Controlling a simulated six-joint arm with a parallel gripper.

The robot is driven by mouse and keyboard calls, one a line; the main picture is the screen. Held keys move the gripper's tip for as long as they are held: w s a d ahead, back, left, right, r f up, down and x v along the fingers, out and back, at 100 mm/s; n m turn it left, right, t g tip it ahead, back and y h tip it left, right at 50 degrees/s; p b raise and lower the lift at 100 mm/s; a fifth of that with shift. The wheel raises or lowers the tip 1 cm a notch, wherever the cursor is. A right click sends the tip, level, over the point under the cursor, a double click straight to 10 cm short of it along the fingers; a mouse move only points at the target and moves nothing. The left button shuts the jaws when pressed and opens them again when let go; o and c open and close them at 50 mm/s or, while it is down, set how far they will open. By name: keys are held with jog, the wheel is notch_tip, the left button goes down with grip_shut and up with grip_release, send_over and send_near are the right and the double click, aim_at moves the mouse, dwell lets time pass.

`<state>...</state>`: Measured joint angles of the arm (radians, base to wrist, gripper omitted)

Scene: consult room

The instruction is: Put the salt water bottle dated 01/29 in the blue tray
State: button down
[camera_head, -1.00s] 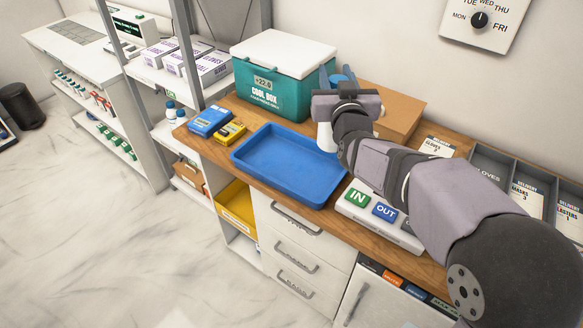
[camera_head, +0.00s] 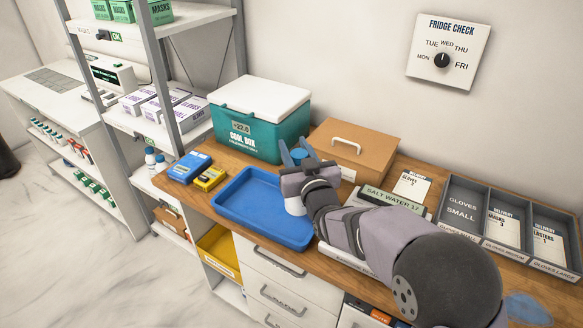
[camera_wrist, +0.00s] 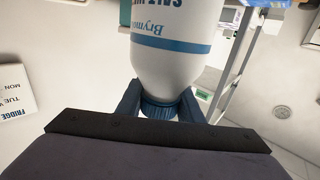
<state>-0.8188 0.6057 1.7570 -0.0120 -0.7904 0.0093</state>
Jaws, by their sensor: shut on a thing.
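My gripper (camera_head: 299,156) is shut on a white bottle (camera_wrist: 175,50) with a blue cap (camera_wrist: 160,108). In the wrist view its fingers hold the cap, and a blue band and part of a "SALT WAT…" label show; no date is visible. In the head view the bottle's white body (camera_head: 295,206) shows just below my gripper, partly hidden by it. The blue tray (camera_head: 238,207) lies on the wooden counter and looks empty. The bottle overlaps the tray's right end in the picture; its height above it is hard to tell.
A teal cool box (camera_head: 262,130) stands behind the tray. Blue and yellow devices (camera_head: 189,167) lie left of it. A brown box (camera_head: 352,150), a "SALT WATER 17" panel (camera_head: 391,200) and a grey divided organizer (camera_head: 470,195) are to the right.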

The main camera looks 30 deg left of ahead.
jog(key=shift+f+p, duration=0.7)
jog(key=shift+f, duration=2)
jog(key=c, duration=1.2)
grip_release()
jog(key=shift+f, duration=0.1)
jog(key=b+v, duration=0.4)
jog(key=v, duration=0.8)
jog(key=shift+d, duration=0.1)
